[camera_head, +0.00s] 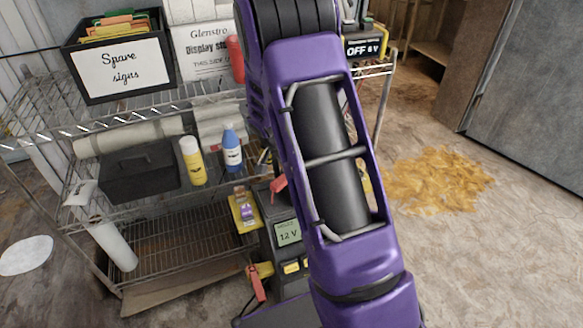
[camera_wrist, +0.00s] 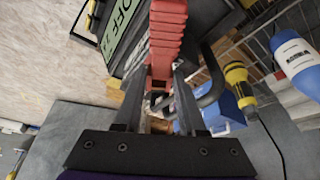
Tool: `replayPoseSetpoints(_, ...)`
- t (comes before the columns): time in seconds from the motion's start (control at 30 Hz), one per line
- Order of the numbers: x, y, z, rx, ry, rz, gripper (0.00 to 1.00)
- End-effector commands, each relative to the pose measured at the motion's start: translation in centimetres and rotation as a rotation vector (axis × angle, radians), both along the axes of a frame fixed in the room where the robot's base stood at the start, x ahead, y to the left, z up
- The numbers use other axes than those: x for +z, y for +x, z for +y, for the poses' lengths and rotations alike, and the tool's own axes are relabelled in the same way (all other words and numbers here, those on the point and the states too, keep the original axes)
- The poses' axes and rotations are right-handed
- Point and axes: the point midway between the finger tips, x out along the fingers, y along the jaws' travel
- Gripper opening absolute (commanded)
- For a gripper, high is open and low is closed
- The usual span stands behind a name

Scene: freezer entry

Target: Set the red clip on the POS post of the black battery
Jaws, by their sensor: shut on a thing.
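The red clip (camera_wrist: 167,35) shows in the wrist view as a ribbed red piece between the fingers of my gripper (camera_wrist: 160,80). My gripper is shut on it. The clip's far end is out of view. A dark unit with a green-grey display reading OFF (camera_wrist: 121,22) stands close beside the clip. In the head view my purple arm hides my gripper and the held clip. A display reading OFF 6 V (camera_head: 362,48) shows behind the arm at the top. I cannot make out the black battery or its POS post for certain.
A wire rack (camera_head: 60,120) holds a spare-signs box (camera_head: 120,55), a yellow bottle (camera_head: 192,162) and a blue bottle (camera_head: 232,150). A unit reading 12 V (camera_head: 288,235) stands low beside my arm, with red pieces near it. Open floor (camera_head: 500,240) with an orange-brown patch lies right.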

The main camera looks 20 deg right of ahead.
Motion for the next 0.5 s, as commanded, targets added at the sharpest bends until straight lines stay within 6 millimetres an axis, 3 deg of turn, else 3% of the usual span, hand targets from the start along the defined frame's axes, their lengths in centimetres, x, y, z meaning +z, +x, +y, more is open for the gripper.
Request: replayPoseSetpoints(0.5,-0.67,0.03,-0.05,0.0,-0.001,0.0,0.0)
